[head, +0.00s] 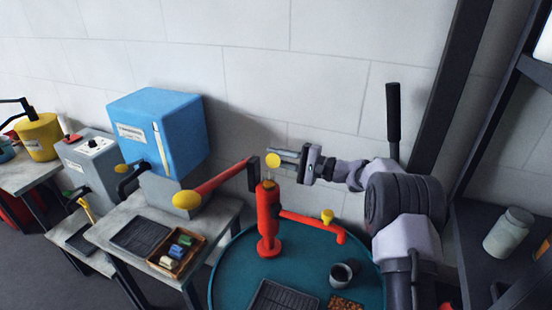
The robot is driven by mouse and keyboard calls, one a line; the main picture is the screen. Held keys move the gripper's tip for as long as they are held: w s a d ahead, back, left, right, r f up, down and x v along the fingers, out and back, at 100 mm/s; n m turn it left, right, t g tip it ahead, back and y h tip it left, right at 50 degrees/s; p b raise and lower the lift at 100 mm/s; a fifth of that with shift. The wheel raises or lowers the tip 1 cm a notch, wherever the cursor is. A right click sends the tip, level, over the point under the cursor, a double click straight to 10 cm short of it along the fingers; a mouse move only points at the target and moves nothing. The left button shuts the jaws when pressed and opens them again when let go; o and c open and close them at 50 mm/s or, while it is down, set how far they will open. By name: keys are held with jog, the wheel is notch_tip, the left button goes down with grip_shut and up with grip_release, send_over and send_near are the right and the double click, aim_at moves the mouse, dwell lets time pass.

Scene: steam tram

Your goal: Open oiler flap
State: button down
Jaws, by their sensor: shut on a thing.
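My gripper (274,160) reaches in from the right, its fingers pointing left above the red hand pump (268,225). It is shut on a round yellow knob (272,160) at its fingertips. What the knob is fixed to is largely hidden, and I cannot make out an oiler flap by its label. The pump stands on a teal drum top (225,270). A red lever (222,184) with a yellow end ball (187,200) slopes down left from a dark bracket (253,174). A red spout (315,225) with a yellow knob (327,216) points right.
A blue cabinet (160,130) stands on a bench at left. A wooden tray (196,244) holds small coloured items. A dark cup (343,275) sits on the drum. A shelf with a jar (510,233) and a dark post (450,80) stand right.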

jog(key=b, duration=0.2)
jog(key=n+b, duration=0.1)
jog(key=b, duration=0.1)
jog(key=shift+s+f, duration=0.15)
jog(key=shift+f, duration=0.15)
jog(key=shift+s+a+r+n+b, duration=0.15)
jog(key=shift+r+n+b, duration=0.2)
jog(key=shift+n+b, duration=0.55)
jog(key=shift+r, duration=0.25)
